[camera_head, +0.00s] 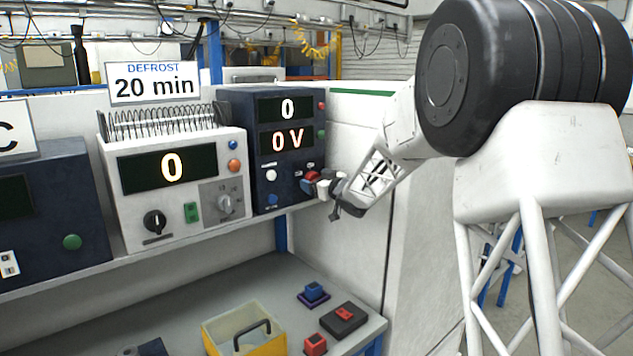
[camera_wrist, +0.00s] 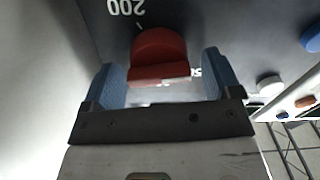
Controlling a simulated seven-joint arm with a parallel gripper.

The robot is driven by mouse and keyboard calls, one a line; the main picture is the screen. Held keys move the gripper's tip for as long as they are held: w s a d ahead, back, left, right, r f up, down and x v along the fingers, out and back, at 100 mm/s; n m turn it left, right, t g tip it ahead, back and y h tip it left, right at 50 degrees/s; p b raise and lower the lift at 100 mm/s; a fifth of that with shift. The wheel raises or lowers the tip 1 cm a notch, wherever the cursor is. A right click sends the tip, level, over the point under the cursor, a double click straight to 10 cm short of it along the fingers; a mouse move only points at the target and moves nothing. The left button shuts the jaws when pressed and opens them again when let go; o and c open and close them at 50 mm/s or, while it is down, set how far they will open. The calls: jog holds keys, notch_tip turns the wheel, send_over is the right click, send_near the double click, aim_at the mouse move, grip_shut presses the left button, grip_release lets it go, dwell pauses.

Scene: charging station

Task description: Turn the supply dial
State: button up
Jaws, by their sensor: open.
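The dark blue supply unit (camera_head: 262,160) stands on the shelf, with displays reading 0 and 0 V. Its red dial (camera_head: 310,175) is low on the right of the front panel, partly hidden by my gripper (camera_head: 327,188). In the wrist view the red dial (camera_wrist: 159,50) lies between the two blue fingers of my gripper (camera_wrist: 163,78). The fingers are open, with a gap on each side of the dial. A "200" marking shows upside down beside the dial.
A white defrost unit (camera_head: 170,190) reading 0 stands left of the supply, under a "20 min" sign (camera_head: 155,83). A blue knob (camera_wrist: 311,38) and a white knob (camera_wrist: 269,85) are right of the dial in the wrist view. A yellow bin (camera_head: 245,335) sits below.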

jog(key=c, duration=0.9)
jog(key=shift+n, duration=0.5)
jog(key=n, duration=0.3)
jog(key=shift+a+n, duration=0.1)
jog(key=shift+n, duration=0.2)
jog(key=n, duration=0.4)
jog(key=shift+s+f+n, duration=0.1)
jog(key=shift+f+n, duration=0.05)
jog(key=shift+n, duration=0.15)
jog(key=o, duration=0.9)
